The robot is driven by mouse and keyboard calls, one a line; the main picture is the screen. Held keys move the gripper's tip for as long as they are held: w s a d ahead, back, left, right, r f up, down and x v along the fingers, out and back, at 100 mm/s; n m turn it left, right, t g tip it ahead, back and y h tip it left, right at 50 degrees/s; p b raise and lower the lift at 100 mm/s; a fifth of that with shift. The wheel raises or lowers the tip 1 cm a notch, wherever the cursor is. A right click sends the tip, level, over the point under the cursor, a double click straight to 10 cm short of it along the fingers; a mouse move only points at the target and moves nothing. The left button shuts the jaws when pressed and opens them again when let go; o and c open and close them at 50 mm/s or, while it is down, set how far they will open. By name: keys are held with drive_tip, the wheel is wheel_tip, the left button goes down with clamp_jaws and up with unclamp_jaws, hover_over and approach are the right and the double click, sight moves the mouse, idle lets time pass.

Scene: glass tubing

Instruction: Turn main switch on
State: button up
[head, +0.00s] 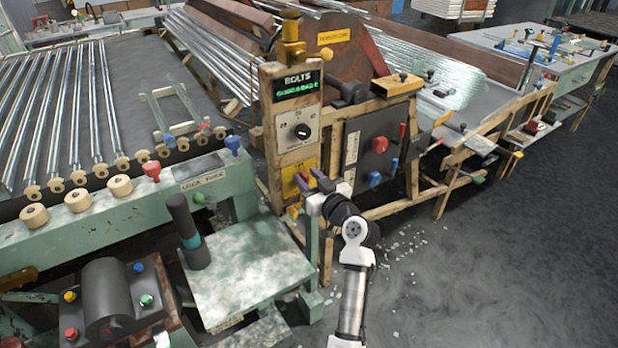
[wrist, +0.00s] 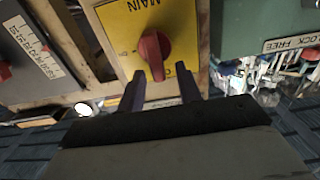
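The main switch is a red rotary knob (wrist: 154,52) on a yellow plate (wrist: 118,28) marked MAIN. Its grip bar stands nearly upright in the wrist view, tilted slightly. In the head view the yellow plate (head: 307,164) is low on the wooden control post, partly covered by my gripper. My gripper (wrist: 162,78) is open, with its two dark fingers apart. In the wrist view the knob's lower end appears between the fingertips; contact is not visible. In the head view the purple fingertips (head: 309,179) are right at the plate.
A dark panel (head: 371,146) with red and blue knobs is to the right. A green bench (head: 240,275) is to the left. The floor at right is mostly clear.

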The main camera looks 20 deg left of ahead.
clamp_jaws()
idle(0.3)
drive_tip(key=m, duration=0.3)
drive_tip(key=shift+w+d+f+m, duration=0.1)
drive_tip(key=shift+w+d+m, duration=0.2)
drive_tip(key=shift+w+m, duration=0.1)
drive_tip(key=m, duration=0.3)
drive_tip(key=shift+w+d+f+m, duration=0.2)
drive_tip(key=shift+w+d+m, duration=0.05)
drive_tip(key=shift+m, duration=0.05)
drive_tip(key=m, duration=0.2)
drive_tip(key=m+p, duration=0.2)
drive_tip(key=m, duration=0.1)
drive_tip(key=shift+w+d+f+m, duration=0.2)
drive_tip(key=shift+w+f+m, duration=0.1)
drive_tip(key=shift+f, duration=0.1)
drive_tip(key=shift+w+d+f+m+p, duration=0.1)
drive_tip(key=shift+f+m+p, duration=0.2)
drive_tip(key=shift+m, duration=0.55)
drive_tip(key=shift+s+a+f+m+p, duration=0.15)
drive_tip(key=shift+m+p, duration=0.3)
drive_tip(key=shift+m, duration=0.35)
drive_tip(key=shift+w+d+f+m+p, duration=0.2)
drive_tip(key=shift+m+p, duration=0.15)
drive_tip(key=shift+m, duration=0.5)
